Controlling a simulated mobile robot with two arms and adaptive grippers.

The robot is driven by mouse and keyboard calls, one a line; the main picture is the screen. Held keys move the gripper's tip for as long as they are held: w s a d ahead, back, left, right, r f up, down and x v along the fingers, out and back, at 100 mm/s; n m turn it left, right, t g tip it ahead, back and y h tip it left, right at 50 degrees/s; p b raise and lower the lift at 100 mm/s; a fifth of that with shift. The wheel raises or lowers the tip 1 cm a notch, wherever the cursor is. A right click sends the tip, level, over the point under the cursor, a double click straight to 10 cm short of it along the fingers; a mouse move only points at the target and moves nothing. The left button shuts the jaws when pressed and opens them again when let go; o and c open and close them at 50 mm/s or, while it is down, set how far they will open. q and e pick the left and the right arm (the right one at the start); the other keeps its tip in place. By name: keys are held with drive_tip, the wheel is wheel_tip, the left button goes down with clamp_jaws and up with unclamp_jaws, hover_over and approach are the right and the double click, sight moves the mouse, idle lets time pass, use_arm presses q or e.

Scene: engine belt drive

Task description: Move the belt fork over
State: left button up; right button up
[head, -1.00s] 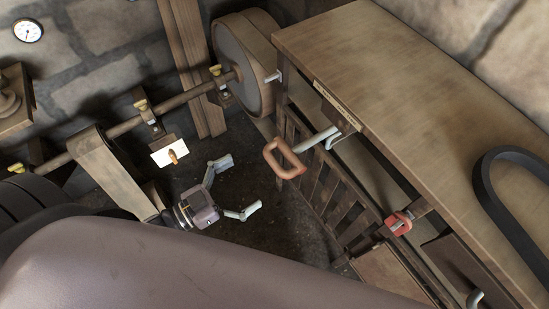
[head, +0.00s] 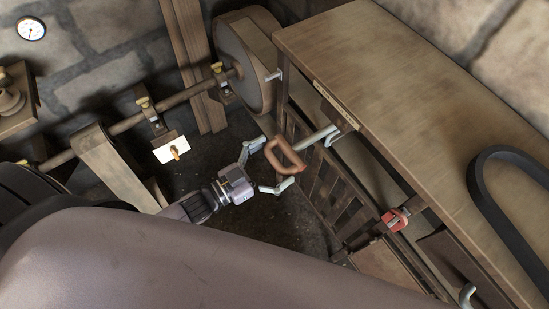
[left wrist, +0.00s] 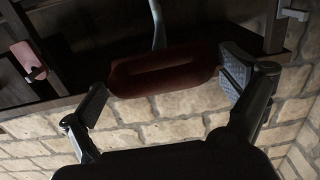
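The belt fork's handle (head: 287,156) is a brown, rounded loop on a pale metal rod (head: 318,138) that comes out from under the wooden bench. My left gripper (head: 270,165) is open, with one finger near each end of the handle. In the left wrist view the handle (left wrist: 165,71) shows as a dark red loop lying between the two open fingers (left wrist: 165,88). I cannot tell whether either finger touches it. The fork's other end is hidden under the bench. My right gripper is not in view.
A shaft (head: 185,99) with a large wheel (head: 247,65) runs behind. A white plate (head: 171,152) with a small knob hangs below it.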

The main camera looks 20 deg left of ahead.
use_arm(q)
drive_tip(key=c, duration=1.1)
drive_tip(key=b+x, duration=0.1)
drive_tip(key=x, duration=0.9)
drive_tip(key=shift+s+a+r, duration=0.1)
drive_tip(key=shift+a, duration=0.05)
drive_tip(key=shift+c, duration=0.2)
drive_tip(key=o, duration=1.3)
drive_tip(key=shift+o, duration=0.3)
drive_tip(key=v, duration=1.1)
drive_tip(key=shift+s+a, duration=0.2)
drive_tip(key=shift+s, duration=0.05)
